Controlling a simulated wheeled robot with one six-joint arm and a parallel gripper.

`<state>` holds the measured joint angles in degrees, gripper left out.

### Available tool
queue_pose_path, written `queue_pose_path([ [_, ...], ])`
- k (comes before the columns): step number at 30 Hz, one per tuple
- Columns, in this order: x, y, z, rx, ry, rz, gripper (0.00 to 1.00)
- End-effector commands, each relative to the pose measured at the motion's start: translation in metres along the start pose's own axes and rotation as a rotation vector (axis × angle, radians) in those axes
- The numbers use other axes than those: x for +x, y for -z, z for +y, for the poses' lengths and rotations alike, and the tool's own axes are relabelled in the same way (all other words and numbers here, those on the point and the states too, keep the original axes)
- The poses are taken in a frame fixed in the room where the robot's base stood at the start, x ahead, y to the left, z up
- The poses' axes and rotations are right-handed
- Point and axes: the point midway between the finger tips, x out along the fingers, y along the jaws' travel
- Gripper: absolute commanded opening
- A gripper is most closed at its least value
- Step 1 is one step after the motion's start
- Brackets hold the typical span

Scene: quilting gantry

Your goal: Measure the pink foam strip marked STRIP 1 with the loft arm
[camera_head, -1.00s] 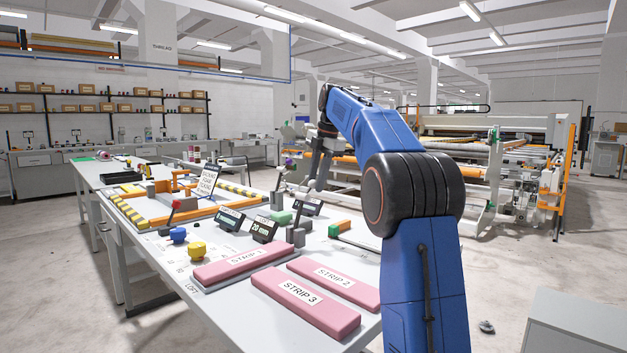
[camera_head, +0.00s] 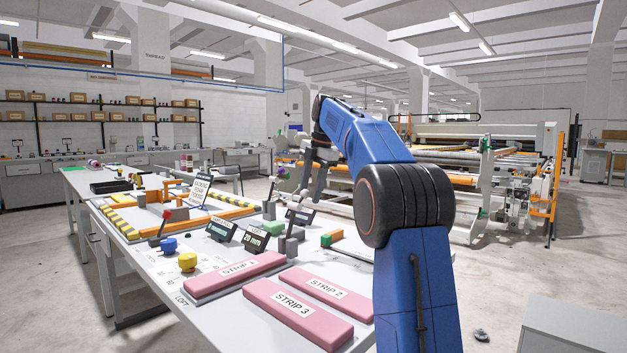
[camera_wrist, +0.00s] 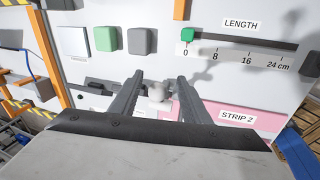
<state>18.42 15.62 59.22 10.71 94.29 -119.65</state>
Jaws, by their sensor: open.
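The pink foam strip marked STRIP 1 (camera_head: 237,272) lies flat at the table's near left part, on a thin grey base. STRIP 2 (camera_head: 317,290) and STRIP 3 (camera_head: 297,314) lie to its right and nearer. STRIP 2 also shows in the wrist view (camera_wrist: 240,118). A LOFT label (camera_head: 184,300) is printed beside STRIP 1's left end; I cannot make out for sure which part is the loft arm. My gripper (camera_head: 309,192) hangs above the table beyond the strips.
Small displays (camera_head: 255,240), a blue knob (camera_head: 168,245), a yellow knob (camera_head: 187,262) and a red-tipped lever (camera_head: 165,217) stand behind the strips. A length scale with a green slider (camera_wrist: 187,36) and green and grey blocks (camera_wrist: 142,40) lie ahead of my fingers.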

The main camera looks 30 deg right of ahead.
Motion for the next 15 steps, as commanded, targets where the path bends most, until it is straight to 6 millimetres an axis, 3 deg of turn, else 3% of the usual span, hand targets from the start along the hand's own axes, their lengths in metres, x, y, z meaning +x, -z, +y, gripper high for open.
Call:
queue_pose_path([
  [15, -0.081, -0.002, 0.001, 0.001, -0.003, -0.002, 0.43],
])
